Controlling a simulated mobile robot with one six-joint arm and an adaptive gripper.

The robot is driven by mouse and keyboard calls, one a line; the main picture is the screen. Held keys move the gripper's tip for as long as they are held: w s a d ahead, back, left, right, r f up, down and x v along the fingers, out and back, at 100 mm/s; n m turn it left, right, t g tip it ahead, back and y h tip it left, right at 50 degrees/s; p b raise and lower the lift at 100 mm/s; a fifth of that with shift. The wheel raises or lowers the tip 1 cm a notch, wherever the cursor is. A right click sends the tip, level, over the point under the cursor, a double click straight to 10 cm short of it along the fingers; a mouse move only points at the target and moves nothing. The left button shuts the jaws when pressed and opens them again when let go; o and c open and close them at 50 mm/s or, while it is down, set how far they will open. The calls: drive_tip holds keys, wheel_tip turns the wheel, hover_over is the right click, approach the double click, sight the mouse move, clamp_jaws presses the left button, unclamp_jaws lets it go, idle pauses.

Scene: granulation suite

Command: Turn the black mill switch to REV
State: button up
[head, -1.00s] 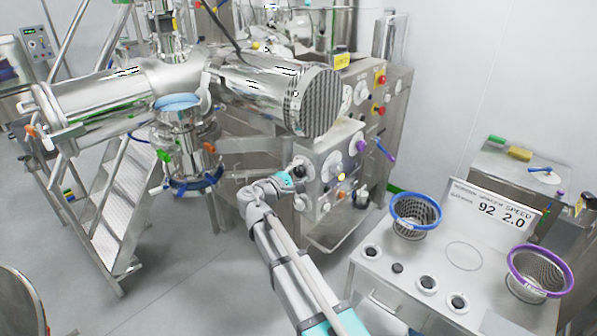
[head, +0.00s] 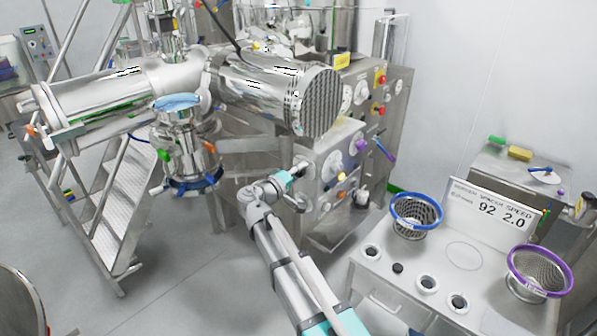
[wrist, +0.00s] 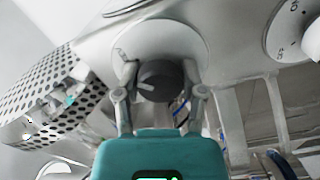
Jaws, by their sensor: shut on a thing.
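The black mill switch (wrist: 160,80) is a round dark knob on a pale round plate (wrist: 185,36) in the wrist view. My gripper (wrist: 160,92) has one finger on each side of the knob and is shut on it. A light pointer mark shows on the knob's face, toward its left side. The plate's lettering around the knob cannot be read. In the head view my gripper (head: 290,178) is at the left of the steel control panel (head: 318,205), and it largely hides the switch there.
A white dial (wrist: 288,28) with a pale knob sits right of the switch in the wrist view. A perforated cylinder (wrist: 50,95) is at left. In the head view, a bench (head: 375,290) with a blue-rimmed basket (head: 416,212) and a purple-rimmed basket (head: 540,272) stands at right.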

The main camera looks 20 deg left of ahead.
idle(0.4)
drive_tip(key=o, duration=1.2)
drive_tip(key=shift+c, duration=0.2)
drive_tip(key=v, duration=1.2)
drive_tip(key=shift+d, duration=0.1)
